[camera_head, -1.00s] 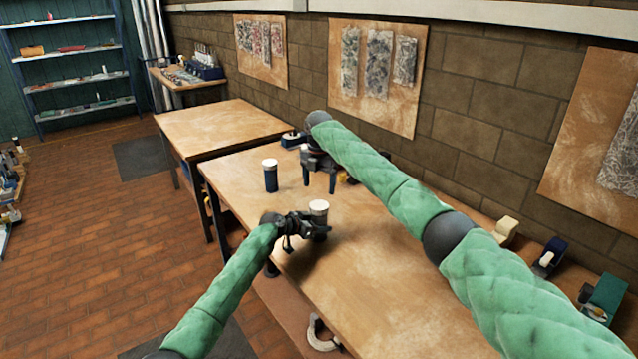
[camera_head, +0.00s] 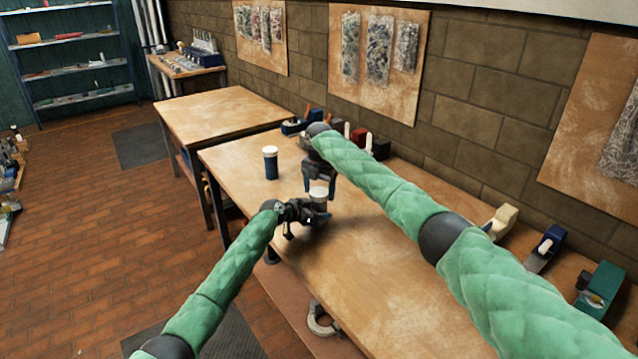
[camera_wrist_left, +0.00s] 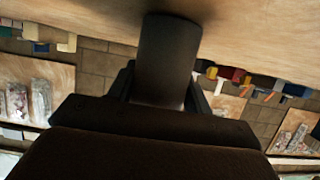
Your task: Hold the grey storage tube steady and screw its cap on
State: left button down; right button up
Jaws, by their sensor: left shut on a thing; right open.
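The grey storage tube (camera_head: 320,205) stands upright near the left edge of the workbench, with a white cap (camera_head: 319,191) at its top. I cannot tell how tightly the cap sits. My left gripper (camera_head: 314,212) is shut on the tube's side. In the left wrist view the tube (camera_wrist_left: 168,60) shows as a dark cylinder between the fingers. My right gripper (camera_head: 320,182) is open, pointing down at the cap from above, with its fingers on either side of the cap's top. Whether they touch it is too small to tell.
A blue tube with a white lid (camera_head: 270,162) stands on the workbench (camera_head: 400,270), behind and left of the grippers. Tape dispensers (camera_head: 546,248) and small items line the wall side. The bench's front part is clear. A second table (camera_head: 215,115) stands behind.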

jog(key=shift+f, duration=0.15)
jog(key=c, duration=1)
jog(key=m, duration=0.6)
jog(key=shift+a+m, duration=0.1)
jog(key=shift+m, duration=0.3)
jog(key=m, duration=0.6)
jog(key=o, duration=1.1)
